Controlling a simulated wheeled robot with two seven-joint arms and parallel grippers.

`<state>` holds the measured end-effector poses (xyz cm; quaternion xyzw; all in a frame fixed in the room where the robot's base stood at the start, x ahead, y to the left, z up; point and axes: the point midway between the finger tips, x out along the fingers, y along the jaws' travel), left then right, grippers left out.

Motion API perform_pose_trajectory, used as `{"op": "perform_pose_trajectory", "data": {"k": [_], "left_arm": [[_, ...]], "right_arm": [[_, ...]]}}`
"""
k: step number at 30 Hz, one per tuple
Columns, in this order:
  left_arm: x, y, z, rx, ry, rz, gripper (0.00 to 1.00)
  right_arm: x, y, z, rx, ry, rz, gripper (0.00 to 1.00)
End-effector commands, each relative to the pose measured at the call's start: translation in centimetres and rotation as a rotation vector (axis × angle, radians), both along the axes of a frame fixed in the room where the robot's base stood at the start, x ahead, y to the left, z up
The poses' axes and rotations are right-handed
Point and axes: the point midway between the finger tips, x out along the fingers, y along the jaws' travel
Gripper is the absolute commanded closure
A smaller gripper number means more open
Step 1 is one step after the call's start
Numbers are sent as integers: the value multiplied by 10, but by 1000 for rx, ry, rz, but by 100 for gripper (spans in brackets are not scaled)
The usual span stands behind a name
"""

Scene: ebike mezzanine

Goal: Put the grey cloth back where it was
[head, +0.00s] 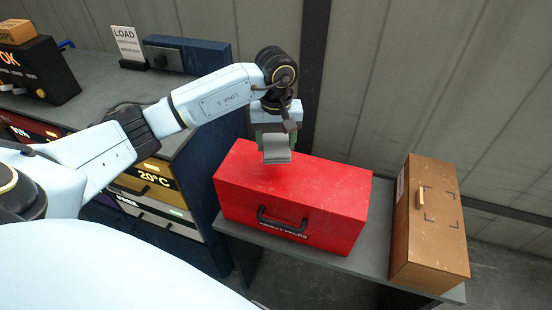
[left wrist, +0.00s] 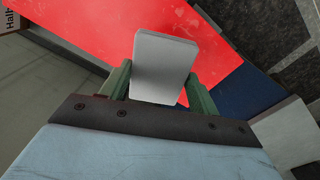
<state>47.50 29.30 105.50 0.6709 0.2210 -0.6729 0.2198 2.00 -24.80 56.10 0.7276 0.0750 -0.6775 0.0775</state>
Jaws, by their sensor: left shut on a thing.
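The grey cloth (head: 277,156) is a small folded, flat-looking pad over the back part of the red box's lid. My left gripper (head: 276,141) points down and is shut on it. In the left wrist view the cloth (left wrist: 165,62) sits between the two green fingers, pale grey and folded, with the red lid (left wrist: 100,35) beyond it. I cannot tell whether its lower edge touches the lid. The red box (head: 335,190) is closed, with a black handle and white lettering on its front. My right gripper is out of view.
A brown wooden case (head: 430,225) stands right of the red box on the grey bench (head: 378,240). On the left, a grey-topped cabinet (head: 100,85) with coloured drawers carries a LOAD sign (head: 128,44) and a dark blue box (head: 180,55). A ribbed wall closes the back.

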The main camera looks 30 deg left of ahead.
Motion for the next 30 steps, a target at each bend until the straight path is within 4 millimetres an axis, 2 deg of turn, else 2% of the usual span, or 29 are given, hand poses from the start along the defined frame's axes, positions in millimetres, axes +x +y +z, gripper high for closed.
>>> {"op": "perform_pose_trajectory", "data": {"k": [3, 6, 10, 16, 28, 29, 30], "left_arm": [[0, -1, -21, -2, 1, -1, 60], [0, -1, -30, -2, -1, -3, 60], [0, -1, -40, -3, 0, -4, 60], [0, -2, -67, -2, 0, -4, 60], [1, -1, -73, -1, -4, -6, 60], [1, -1, -73, 0, -3, -6, 36], [1, -1, -72, 0, -3, -6, 31]], "right_arm": [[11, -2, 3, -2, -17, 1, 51], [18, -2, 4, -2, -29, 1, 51], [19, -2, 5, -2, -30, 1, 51], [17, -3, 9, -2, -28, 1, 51], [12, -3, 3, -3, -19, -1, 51], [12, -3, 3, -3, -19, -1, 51], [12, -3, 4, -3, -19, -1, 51]]}}
